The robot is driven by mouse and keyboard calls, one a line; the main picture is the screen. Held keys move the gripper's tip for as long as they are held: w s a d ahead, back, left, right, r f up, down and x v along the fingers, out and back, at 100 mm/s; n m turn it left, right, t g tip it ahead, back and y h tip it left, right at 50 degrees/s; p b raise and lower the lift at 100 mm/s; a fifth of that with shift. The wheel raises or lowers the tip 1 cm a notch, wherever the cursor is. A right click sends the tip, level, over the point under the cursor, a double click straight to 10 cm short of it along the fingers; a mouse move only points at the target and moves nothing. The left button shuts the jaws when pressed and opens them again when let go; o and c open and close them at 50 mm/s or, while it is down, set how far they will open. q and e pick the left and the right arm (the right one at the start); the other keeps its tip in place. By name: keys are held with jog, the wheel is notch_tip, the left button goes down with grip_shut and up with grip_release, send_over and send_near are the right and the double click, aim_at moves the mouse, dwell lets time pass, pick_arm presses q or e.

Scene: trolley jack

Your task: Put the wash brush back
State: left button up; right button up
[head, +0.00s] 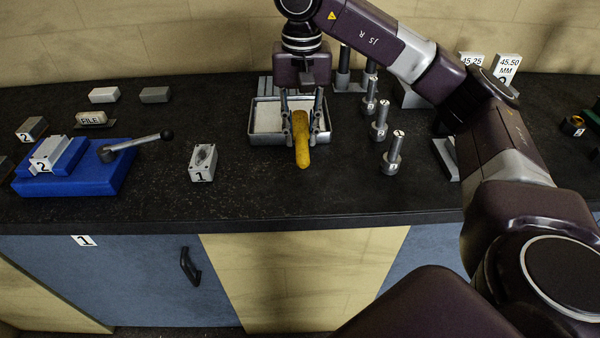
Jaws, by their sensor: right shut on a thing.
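The wash brush (302,150) shows as a yellow handle pointing toward the front of the bench. My right gripper (302,124) reaches down from above and is shut on it, one finger on each side. The handle's near end juts past the front rim of a shallow metal tray (262,140) with a pale inside. The brush's far end is hidden between the fingers, and I cannot tell whether the brush touches the tray. My left gripper is not in view.
Several upright metal pins (392,156) stand right of the tray. A grey block marked 1 (203,163) stands to its left. A blue fixture (106,176) with a lever is at far left. The black bench (270,196) is clear in front of the tray.

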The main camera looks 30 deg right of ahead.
jog(key=p, duration=0.1)
send_over(300, 181)
notch_tip(300, 181, down, 7)
notch_tip(300, 181, down, 4)
jog(key=shift+r+p, duration=0.2)
jog(key=shift+p, duration=0.3)
jog(key=shift+f, duration=0.3)
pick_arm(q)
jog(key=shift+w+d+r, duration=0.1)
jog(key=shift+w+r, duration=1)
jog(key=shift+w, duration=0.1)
pick_arm(e)
jog(key=shift+f, duration=0.15)
jog(key=o, duration=1)
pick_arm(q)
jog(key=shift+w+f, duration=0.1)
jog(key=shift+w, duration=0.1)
